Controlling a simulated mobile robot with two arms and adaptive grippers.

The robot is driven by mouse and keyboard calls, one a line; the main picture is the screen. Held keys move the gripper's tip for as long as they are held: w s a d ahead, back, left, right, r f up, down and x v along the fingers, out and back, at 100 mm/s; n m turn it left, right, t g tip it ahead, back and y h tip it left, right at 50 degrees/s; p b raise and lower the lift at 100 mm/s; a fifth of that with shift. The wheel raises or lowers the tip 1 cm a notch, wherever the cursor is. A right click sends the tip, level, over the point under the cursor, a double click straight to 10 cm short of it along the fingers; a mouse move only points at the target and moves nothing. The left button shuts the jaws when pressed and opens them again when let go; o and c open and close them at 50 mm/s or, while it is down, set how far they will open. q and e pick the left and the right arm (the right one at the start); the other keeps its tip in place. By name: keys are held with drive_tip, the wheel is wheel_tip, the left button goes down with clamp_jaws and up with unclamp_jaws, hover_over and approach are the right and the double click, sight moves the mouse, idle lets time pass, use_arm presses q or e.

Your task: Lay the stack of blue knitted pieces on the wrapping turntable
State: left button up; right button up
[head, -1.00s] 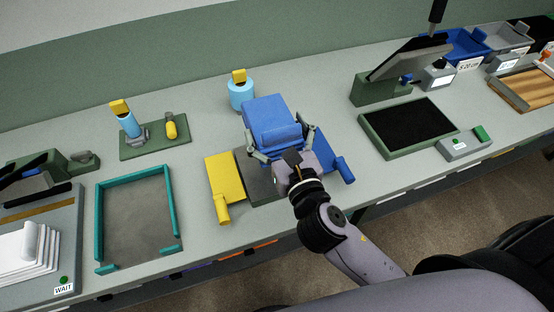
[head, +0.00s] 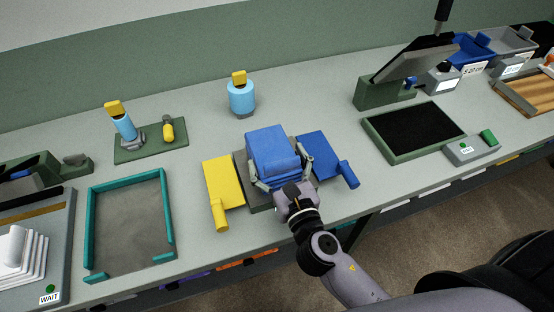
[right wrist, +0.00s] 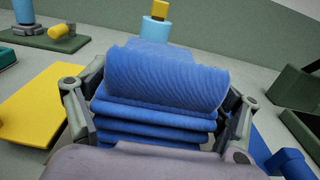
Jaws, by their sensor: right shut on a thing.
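The stack of blue knitted pieces (head: 265,145) is several folded layers with a thicker roll or fold on top. It also shows in the right wrist view (right wrist: 165,85). My right gripper (head: 281,163) is shut on the stack, with one finger along each side. In the head view the stack covers much of a dark grey plate (head: 240,165) between a yellow and a blue flat piece. I cannot tell whether the stack touches this plate or hangs above it. No part is clearly recognisable as the wrapping turntable. My left gripper is not in view.
The yellow piece (head: 221,182) and blue piece (head: 318,155), both with handles, flank the plate closely. A light blue cylinder (head: 241,98) stands behind. A teal frame (head: 91,225) is to the left, and a green-rimmed black pad (head: 387,152) to the right.

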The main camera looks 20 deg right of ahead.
drive_tip(key=o, duration=1.1)
drive_tip(key=shift+f, duration=0.15)
drive_tip(key=o, duration=0.4)
drive_tip(key=shift+c, duration=0.2)
